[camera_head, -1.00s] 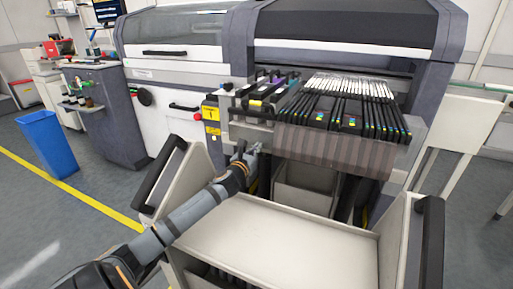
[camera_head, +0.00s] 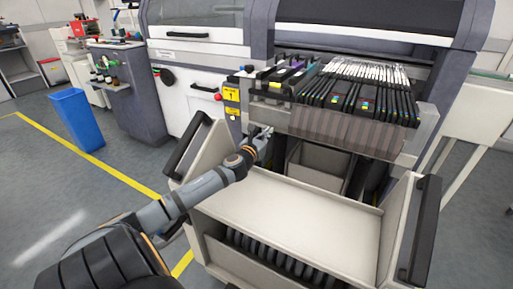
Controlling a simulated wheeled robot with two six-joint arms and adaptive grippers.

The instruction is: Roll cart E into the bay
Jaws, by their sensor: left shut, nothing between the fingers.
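A beige cart (camera_head: 290,215) with raised side panels and black handles stands in front of the machine; no letter E can be read on it. Its left handle (camera_head: 187,143) and right handle (camera_head: 426,230) both show. A row of dark slots shows below its top tray. My left arm reaches across the cart's left side panel. My left gripper (camera_head: 265,133) is shut and empty, near the machine's front below the yellow label. The bay (camera_head: 318,165) under the feeder bank is partly hidden behind the cart. My right gripper is out of view.
The machine (camera_head: 200,60) carries a feeder bank (camera_head: 345,95) with a striped curtain (camera_head: 345,130) hanging over the bay. A blue bin (camera_head: 76,120) stands at left by a yellow floor line (camera_head: 100,165).

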